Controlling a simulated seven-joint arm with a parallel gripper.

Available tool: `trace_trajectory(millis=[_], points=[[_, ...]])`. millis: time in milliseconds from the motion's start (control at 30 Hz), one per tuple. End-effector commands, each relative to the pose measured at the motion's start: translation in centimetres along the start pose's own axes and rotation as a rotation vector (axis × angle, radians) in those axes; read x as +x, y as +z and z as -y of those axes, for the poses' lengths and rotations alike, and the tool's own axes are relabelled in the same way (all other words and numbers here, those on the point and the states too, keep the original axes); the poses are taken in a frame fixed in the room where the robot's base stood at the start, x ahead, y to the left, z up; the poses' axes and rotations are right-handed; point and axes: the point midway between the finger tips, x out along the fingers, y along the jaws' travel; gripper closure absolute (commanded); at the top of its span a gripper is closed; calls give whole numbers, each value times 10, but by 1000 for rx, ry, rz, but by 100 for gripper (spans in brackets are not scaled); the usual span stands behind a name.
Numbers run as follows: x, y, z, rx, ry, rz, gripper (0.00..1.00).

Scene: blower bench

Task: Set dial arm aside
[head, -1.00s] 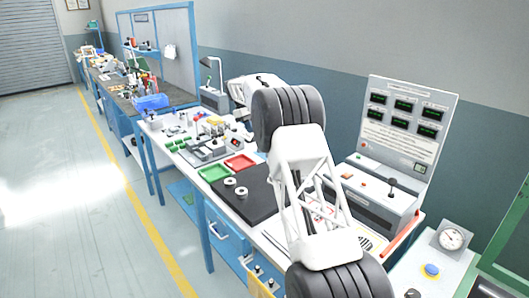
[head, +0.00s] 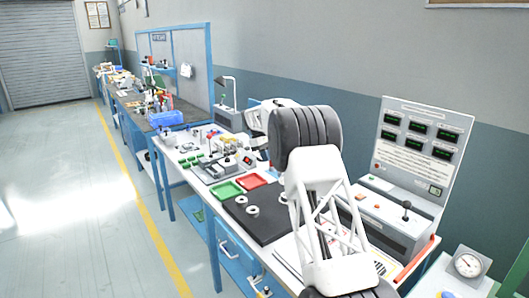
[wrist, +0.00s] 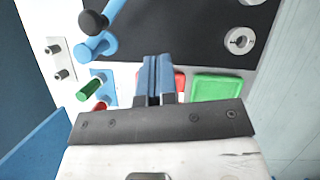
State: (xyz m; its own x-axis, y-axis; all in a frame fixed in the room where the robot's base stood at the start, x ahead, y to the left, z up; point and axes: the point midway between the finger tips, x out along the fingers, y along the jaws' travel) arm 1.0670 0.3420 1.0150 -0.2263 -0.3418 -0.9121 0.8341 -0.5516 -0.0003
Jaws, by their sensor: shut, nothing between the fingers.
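A blue jointed arm with a black knob (wrist: 93,23) shows at the upper left of the wrist view. It may be the dial arm, but no dial face shows on it there. My gripper (wrist: 155,62) is shut and empty, with its blue-grey fingers pointing toward the dark mat (wrist: 190,30). The blue arm is to the left of the fingers, apart from them in the picture. In the head view my own arm hides the gripper and part of the bench around it.
A green tray (wrist: 216,87) and a red tray (wrist: 180,81) lie by the fingers. A metal ring (wrist: 239,41) sits on the mat. A green-handled piece (wrist: 89,88) is at left. A display panel (head: 420,140) stands behind a grey control box (head: 385,215).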

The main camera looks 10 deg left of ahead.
Motion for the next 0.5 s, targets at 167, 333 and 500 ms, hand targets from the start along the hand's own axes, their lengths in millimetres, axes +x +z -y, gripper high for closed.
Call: trace_trajectory(millis=[167,333,500], points=[[28,1,0,0,-1,1,100],[55,1,0,0,-1,1,100],[61,18,0,1,1,-1,100]])
